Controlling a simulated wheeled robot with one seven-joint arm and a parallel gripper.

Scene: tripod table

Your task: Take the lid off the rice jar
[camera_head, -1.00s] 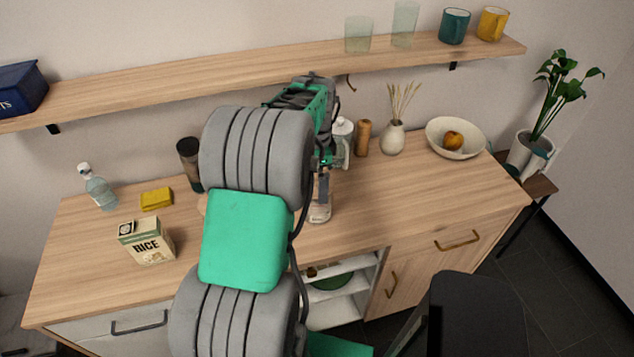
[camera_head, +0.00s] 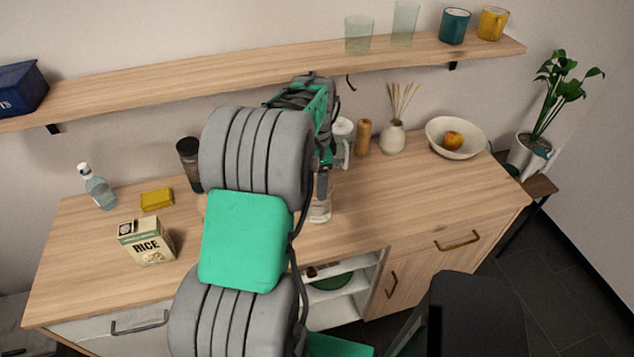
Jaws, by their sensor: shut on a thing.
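The rice jar (camera_head: 320,209), a small clear jar with a pale label, stands on the wooden counter, partly hidden behind my arm. My gripper (camera_head: 322,187) points down at the top of the jar and is shut on its lid. The lid itself is mostly hidden by the fingers and my arm. I cannot tell whether the lid still touches the jar's rim.
A rice box (camera_head: 148,243), yellow sponge (camera_head: 157,199), bottle (camera_head: 97,188) and dark cylinder (camera_head: 189,163) stand left of my arm. A white bottle (camera_head: 343,140), wooden mill (camera_head: 363,138), reed vase (camera_head: 392,137) and bowl (camera_head: 455,145) stand behind right. The right front counter (camera_head: 430,200) is clear. A shelf (camera_head: 200,77) runs above.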

